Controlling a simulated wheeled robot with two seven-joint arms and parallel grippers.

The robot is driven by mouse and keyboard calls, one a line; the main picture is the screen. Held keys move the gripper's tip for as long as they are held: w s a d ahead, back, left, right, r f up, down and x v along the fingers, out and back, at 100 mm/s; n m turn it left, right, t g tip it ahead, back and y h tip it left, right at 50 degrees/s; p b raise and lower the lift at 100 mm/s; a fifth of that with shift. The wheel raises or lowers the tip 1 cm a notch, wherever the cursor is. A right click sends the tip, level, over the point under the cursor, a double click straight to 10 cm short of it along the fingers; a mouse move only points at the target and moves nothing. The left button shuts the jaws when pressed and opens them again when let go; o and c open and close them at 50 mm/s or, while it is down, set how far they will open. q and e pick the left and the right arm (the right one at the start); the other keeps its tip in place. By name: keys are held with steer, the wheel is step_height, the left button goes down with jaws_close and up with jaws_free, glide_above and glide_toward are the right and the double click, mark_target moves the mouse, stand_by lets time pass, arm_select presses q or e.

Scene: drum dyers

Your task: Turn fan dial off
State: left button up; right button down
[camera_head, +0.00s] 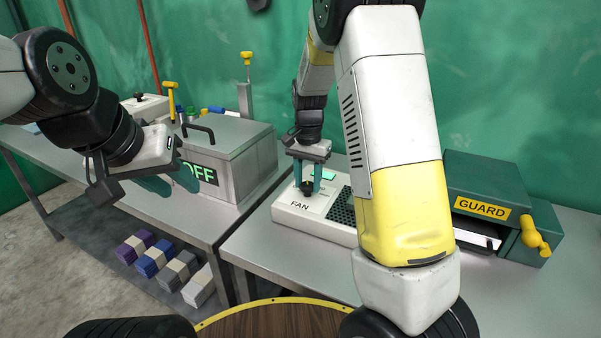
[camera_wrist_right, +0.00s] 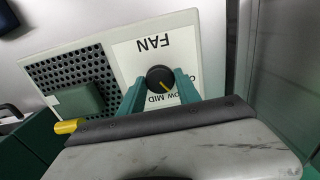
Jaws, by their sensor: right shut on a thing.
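The fan box (camera_head: 285,214) is a white unit labelled FAN, with a black round dial (camera_head: 307,188) on its white label plate. My right gripper (camera_head: 308,184) reaches down from above, its teal fingers shut on the dial from both sides.
The grey lidded box (camera_head: 238,167) with a green OFF display stands left of the fan. A green GUARD machine (camera_head: 490,185) with a yellow knob (camera_head: 537,232) stands at the right. The fan's dark grille (camera_head: 341,207) lies beside the dial. Colored blocks (camera_head: 165,262) lie on the lower shelf.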

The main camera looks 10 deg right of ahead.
mark_target(308, 184)
steer(key=n, duration=0.5)
steer(key=shift+r+n, duration=0.1)
steer(key=shift+n, duration=1.8)
steer(key=c, duration=0.9)
jaws_free()
steer(key=shift+o, duration=0.2)
step_height(308, 184, up, 7)
steer(key=shift+f, duration=0.1)
steer(key=shift+r, duration=0.45)
